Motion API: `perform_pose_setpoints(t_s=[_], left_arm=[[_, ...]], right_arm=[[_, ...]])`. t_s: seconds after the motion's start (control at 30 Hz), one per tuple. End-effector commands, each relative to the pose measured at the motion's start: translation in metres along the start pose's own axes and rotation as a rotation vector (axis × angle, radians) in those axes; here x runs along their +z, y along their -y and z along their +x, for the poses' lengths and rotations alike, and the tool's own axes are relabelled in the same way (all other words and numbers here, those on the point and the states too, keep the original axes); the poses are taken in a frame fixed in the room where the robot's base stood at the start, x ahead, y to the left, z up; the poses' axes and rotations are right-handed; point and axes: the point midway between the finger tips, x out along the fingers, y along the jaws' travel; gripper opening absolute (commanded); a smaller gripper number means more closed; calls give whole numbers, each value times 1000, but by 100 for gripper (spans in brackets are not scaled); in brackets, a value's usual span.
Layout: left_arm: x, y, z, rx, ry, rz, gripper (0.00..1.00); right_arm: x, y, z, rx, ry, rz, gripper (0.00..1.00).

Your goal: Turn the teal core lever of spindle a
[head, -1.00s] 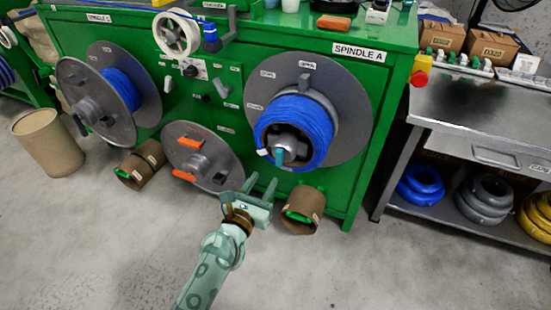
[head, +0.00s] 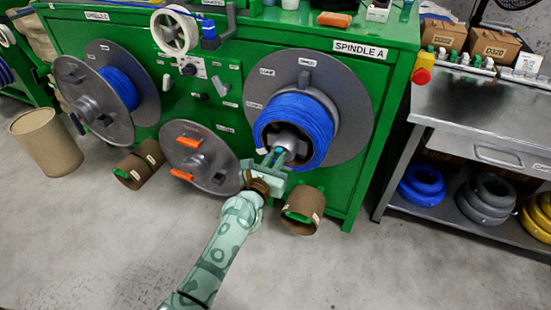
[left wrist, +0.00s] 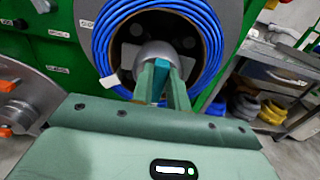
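Spindle A carries a coil of blue cable (head: 318,128) in front of a grey round flange (head: 350,95). The teal core lever (left wrist: 160,80) sits at the front of the grey hub (left wrist: 157,50), inside the coil. My left gripper (head: 275,157) reaches up to the hub from below. In the left wrist view its two fingers (left wrist: 161,84) stand close together on either side of the teal lever and look shut on it. The fingers hide much of the lever in the head view. My right gripper is not in view.
A grey disc with orange handles (head: 186,129) is close to the left of my left arm. A metal bench (head: 480,120) is at the right. The front floor is clear.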

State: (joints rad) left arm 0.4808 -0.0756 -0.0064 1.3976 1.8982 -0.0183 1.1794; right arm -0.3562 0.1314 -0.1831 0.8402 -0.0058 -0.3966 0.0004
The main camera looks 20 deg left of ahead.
Motion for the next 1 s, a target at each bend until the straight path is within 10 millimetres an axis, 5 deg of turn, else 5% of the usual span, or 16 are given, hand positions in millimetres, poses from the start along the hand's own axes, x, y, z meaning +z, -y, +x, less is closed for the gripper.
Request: perform_pose_setpoints(t_s=[0.47, 1.0], left_arm=[[-1, 2, 0, -2, 1, 96, 0], [-3, 11, 0, -2, 1, 566, 0]], right_arm=[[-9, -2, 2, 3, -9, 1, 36], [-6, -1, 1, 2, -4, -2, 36]])
